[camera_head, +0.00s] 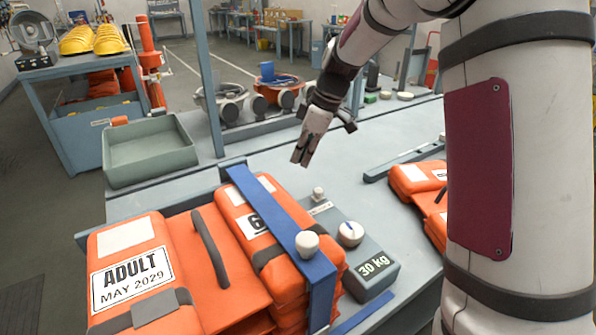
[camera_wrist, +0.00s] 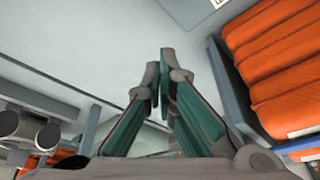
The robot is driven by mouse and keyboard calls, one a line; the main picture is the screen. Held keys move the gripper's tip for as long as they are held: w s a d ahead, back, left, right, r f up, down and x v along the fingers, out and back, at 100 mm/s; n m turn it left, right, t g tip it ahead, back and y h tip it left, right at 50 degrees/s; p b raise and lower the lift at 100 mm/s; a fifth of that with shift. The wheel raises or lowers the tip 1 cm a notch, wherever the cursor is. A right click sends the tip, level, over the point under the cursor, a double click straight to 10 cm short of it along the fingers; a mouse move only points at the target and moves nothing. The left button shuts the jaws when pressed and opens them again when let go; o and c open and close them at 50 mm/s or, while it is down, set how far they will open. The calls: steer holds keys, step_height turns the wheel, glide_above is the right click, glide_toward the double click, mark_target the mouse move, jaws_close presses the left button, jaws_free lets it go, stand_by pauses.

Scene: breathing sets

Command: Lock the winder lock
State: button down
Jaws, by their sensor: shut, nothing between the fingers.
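My gripper (camera_head: 303,158) is shut and empty. It points down above the bench, behind the grey block marked 30 kg (camera_head: 374,265) and clear of it. A larger white knob (camera_head: 307,244) stands by the blue strap (camera_head: 275,216) over the orange packs. Which of these is the winder lock I cannot tell. In the wrist view the closed fingertips (camera_wrist: 158,75) are over bare grey bench, with orange packs (camera_wrist: 275,70) at the right.
An orange pack labelled ADULT MAY 2029 (camera_head: 132,270) lies at the front left. A grey-green tray (camera_head: 150,155) stands behind it. More orange packs (camera_head: 420,180) lie at the right, partly behind my arm. The bench (camera_head: 365,170) behind the block is mostly clear.

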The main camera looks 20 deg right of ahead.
steer(key=shift+v, duration=1.4)
steer(key=s+a+r+m+h+p, duration=0.1)
steer(key=s+r+m, duration=0.2)
steer(key=s+r, duration=0.35)
steer(key=s+a+r+m+h+p, duration=0.1)
steer(key=s+a+r+m, duration=0.15)
steer(key=s, duration=0.75)
steer(key=s+d+m+t+h+p, duration=0.1)
steer(key=s+m, duration=0.5)
steer(key=s, duration=1.3)
steer(key=shift+s+d+t+p, duration=0.15)
steer(key=shift+s+t+p, duration=0.2)
steer(key=shift+t+p, duration=0.25)
steer(key=shift+r+m, duration=0.15)
steer(key=shift+m, duration=0.1)
